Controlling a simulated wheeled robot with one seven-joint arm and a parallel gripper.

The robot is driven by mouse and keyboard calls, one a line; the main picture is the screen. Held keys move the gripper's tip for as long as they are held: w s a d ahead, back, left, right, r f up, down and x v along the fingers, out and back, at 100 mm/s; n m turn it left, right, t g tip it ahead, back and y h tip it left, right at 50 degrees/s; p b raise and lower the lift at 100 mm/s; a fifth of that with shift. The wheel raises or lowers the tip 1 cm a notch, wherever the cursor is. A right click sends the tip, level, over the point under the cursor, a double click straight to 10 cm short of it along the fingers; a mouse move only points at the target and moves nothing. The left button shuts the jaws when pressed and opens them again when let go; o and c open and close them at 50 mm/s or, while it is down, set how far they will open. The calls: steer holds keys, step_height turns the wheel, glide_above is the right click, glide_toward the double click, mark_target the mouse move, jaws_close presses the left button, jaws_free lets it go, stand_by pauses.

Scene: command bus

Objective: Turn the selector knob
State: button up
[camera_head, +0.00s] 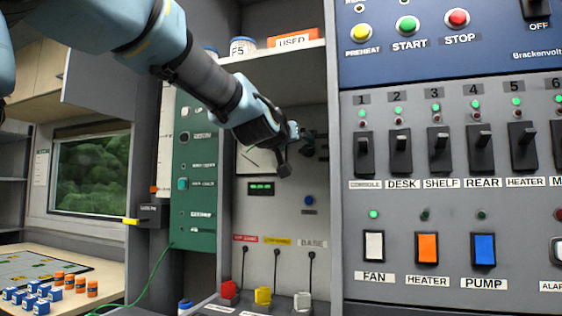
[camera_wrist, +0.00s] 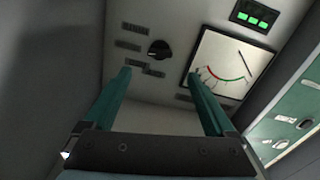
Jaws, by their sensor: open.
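The selector knob (camera_wrist: 159,50) is a round black knob on a pale panel, with small dark labels around it. It shows in the wrist view just beyond my fingertips and roughly centred between them. My gripper (camera_wrist: 160,73) has its two green fingers spread wide, with nothing between them. The fingertips look short of the knob, though the exact gap is hard to judge. In the head view my gripper (camera_head: 290,150) is in front of the panel in the alcove, and I cannot clearly separate the knob from the dark shapes around it.
A white dial meter (camera_wrist: 228,67) and a green display (camera_wrist: 254,15) are close beside the knob. A shelf (camera_head: 275,62) overhangs the alcove. The switch panel (camera_head: 450,205) stands to the right, a green panel (camera_head: 196,140) to the left. Red, yellow and white plugs (camera_head: 263,295) stand below.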

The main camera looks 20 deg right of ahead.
steer(key=w+a+f+n+g+y+p, duration=0.15)
steer(key=a+f+y, duration=0.25)
steer(key=a+f, duration=0.75)
steer(key=w+a+f+n+g+y+p, duration=0.1)
steer(key=w+a+f+g+y+p, duration=0.25)
steer(key=a+f, duration=0.75)
steer(key=s+a+f+n+g+y+p, duration=0.2)
steer(key=s+a+f+g, duration=0.4)
steer(key=s+a+f, duration=0.9)
step_height(320, 180, down, 3)
steer(key=shift+s+a+r+n+g+y+p, duration=0.25)
steer(key=shift+s+n+y+p, duration=0.2)
steer(key=shift+s+y, duration=0.6)
steer(key=shift+w+d+f, duration=0.1)
steer(key=shift+w, duration=0.2)
jaws_close()
